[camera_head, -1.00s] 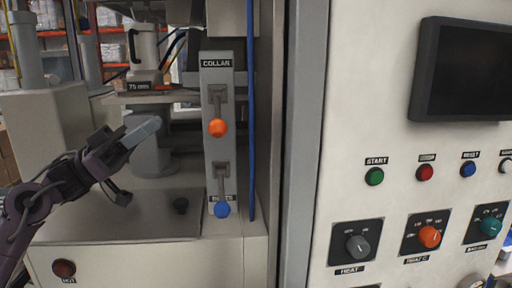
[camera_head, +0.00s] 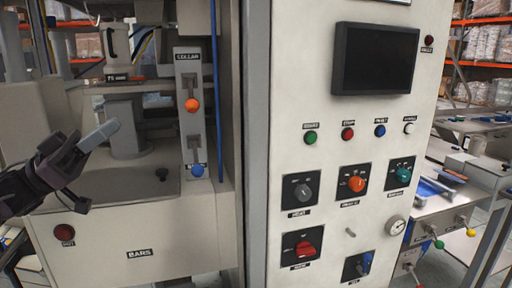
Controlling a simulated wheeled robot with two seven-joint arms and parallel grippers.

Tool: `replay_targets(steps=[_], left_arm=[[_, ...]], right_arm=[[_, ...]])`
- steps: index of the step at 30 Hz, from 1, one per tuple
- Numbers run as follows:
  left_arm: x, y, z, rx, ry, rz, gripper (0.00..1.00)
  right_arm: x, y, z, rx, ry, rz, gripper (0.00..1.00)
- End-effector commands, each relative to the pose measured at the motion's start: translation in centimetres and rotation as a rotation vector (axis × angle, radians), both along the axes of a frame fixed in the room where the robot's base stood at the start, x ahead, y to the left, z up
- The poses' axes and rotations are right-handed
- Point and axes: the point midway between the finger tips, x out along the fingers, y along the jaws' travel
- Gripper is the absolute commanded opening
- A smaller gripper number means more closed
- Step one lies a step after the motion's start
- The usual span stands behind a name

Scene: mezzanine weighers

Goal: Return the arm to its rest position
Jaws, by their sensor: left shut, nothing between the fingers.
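My left gripper (camera_head: 100,168) comes in from the left edge, in front of the machine's grey work deck (camera_head: 125,188). It is shut and empty, and it touches nothing that I can see. My right gripper is out of view. To the right of the left gripper stands a grey lever panel (camera_head: 191,124) marked COLLAR, with an orange-knobbed lever (camera_head: 192,105) above a blue-knobbed one (camera_head: 197,170).
A white control cabinet (camera_head: 335,130) with a dark screen (camera_head: 374,58), coloured buttons and several knobs fills the middle. A red button (camera_head: 64,232) sits on the machine front. Workbenches (camera_head: 470,170) and shelves stand at the right.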

Motion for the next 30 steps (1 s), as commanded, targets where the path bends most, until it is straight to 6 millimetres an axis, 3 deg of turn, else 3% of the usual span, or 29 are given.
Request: replay_targets(steps=[8, 16, 20, 23, 26, 30], left_arm=[[3.0, -2.0, -4.3, -0.002, 0.056, 0.16, 0.0], [6.2, -4.4, -11.9, 0.037, 0.172, 0.433, 0.0], [7.0, -5.5, -18.3, 0.106, 0.293, 0.631, 0.0], [6.4, -5.9, -24.2, 0.206, 0.426, 0.798, 0.0], [4.4, -5.8, -30.2, 0.337, 0.586, 0.935, 0.0], [-0.7, -5.6, -37.8, 0.563, 0.837, 1.049, 0.0]], right_arm=[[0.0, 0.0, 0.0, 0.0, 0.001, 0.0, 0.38], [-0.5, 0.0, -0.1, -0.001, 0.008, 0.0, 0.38], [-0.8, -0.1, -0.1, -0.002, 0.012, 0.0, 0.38], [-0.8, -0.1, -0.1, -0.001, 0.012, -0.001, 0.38], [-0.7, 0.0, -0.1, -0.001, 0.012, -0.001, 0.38], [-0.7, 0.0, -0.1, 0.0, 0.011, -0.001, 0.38]])
